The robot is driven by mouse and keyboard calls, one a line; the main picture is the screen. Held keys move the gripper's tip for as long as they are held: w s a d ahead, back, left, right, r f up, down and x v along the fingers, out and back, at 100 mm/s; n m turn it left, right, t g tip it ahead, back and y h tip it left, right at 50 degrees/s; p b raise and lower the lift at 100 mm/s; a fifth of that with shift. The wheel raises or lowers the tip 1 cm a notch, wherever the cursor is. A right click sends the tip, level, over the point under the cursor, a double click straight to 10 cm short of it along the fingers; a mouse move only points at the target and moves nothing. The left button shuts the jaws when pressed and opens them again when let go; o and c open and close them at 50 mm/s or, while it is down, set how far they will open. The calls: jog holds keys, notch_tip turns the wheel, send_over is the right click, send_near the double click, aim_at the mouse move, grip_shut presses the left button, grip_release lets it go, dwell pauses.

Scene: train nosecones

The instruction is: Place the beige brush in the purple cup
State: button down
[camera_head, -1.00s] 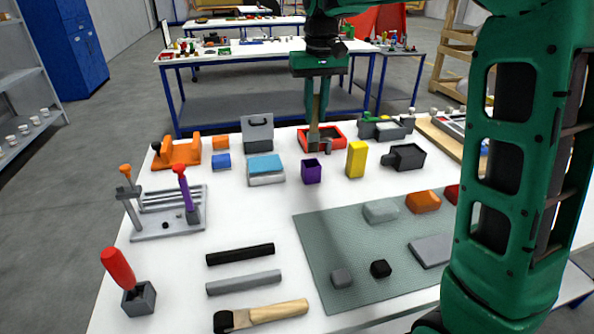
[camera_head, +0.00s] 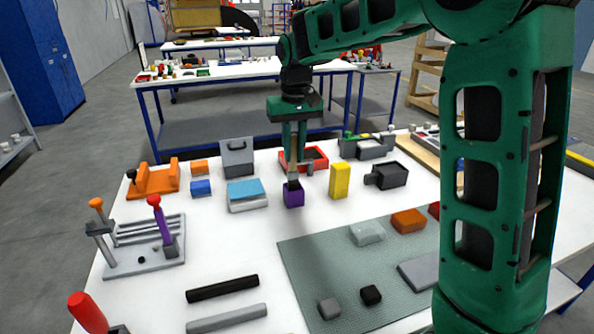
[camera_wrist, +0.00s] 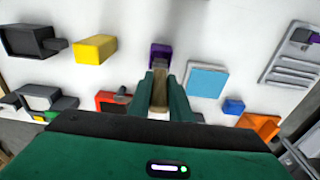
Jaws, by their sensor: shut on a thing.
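My gripper (camera_head: 294,150) is shut on the beige brush (camera_head: 293,168), which hangs upright with its dark end down. The purple cup (camera_head: 293,199) stands on the white table directly below the brush. The brush's dark tip overlaps the cup's mouth; I cannot tell whether it is just above the rim or slightly inside. In the wrist view, the brush (camera_wrist: 159,92) shows between the two green fingers, pointing toward the purple cup (camera_wrist: 161,50).
A yellow block (camera_head: 340,180) stands close to the right of the cup. A blue-topped box (camera_head: 246,193) is on its left, and a red tray (camera_head: 318,155) is behind. Open table lies in front of the cup, beside the grey-green mat (camera_head: 320,262).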

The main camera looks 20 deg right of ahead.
aim_at(294, 166)
jog(key=shift+f, duration=2.25)
jog(key=c, duration=1.6)
grip_release()
notch_tip(294, 166, up, 12)
jog(key=s, duration=0.1)
jog(key=s+d+f+m, duration=0.3)
jog(key=s+d+f, duration=0.1)
jog(key=s+d, duration=1.05)
jog(key=s+d+f+m, duration=0.1)
jog(key=s+f, duration=0.2)
jog(key=s, duration=0.4)
jog(key=s+d+f+m, duration=0.1)
jog(key=s+f, duration=0.2)
jog(key=s, duration=0.4)
jog(key=s+d+f+m+g, duration=0.1)
jog(key=s+f, duration=0.3)
jog(key=s, duration=0.4)
jog(key=shift+s+d, duration=0.1)
jog(key=shift+d, duration=0.5)
